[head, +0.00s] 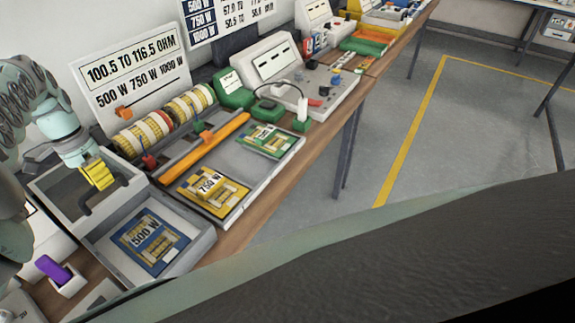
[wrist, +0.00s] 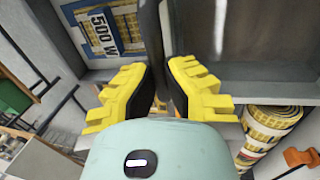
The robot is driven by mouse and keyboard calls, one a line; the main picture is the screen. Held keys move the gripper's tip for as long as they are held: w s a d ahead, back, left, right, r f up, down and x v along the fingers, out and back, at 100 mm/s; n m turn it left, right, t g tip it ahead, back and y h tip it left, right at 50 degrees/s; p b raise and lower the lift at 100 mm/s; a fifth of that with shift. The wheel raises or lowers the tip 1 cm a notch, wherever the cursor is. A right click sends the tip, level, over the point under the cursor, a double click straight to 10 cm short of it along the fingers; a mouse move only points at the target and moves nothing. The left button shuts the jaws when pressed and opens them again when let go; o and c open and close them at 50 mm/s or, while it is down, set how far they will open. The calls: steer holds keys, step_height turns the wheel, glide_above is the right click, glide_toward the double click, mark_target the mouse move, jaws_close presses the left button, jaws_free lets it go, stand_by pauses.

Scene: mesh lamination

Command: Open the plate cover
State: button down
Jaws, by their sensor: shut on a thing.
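The plate cover (head: 135,187) looks like a grey, rimmed panel with a dark recessed face on the left of the head view. A dark bar handle (head: 85,209) shows at its front edge. My gripper (head: 99,176), with yellow fingers, is at this handle. In the wrist view my gripper (wrist: 160,85) has its fingers on both sides of the dark handle (wrist: 151,35) and is shut on it. Whether the cover is fully raised is hard to tell. The blue 500 W plate (head: 150,243) lies in the grey tray in front, uncovered.
A grey tray (head: 205,243) holds the 500 W plate. To its right lie a yellow 750 W plate (head: 208,190) and a green plate (head: 270,141). Striped rolls (head: 150,130) stand behind, beside an orange bar (head: 205,150). A purple item (head: 52,270) sits at front left.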

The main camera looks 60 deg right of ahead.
steer(key=shift+s+f, duration=0.15)
steer(key=c, duration=1.3)
jaws_free()
steer(key=shift+s, duration=0.15)
steer(key=o, duration=0.4)
steer(key=shift+c, duration=0.2)
step_height(320, 180, up, 12)
steer(key=w, duration=0.2)
steer(key=shift+w, duration=0.25)
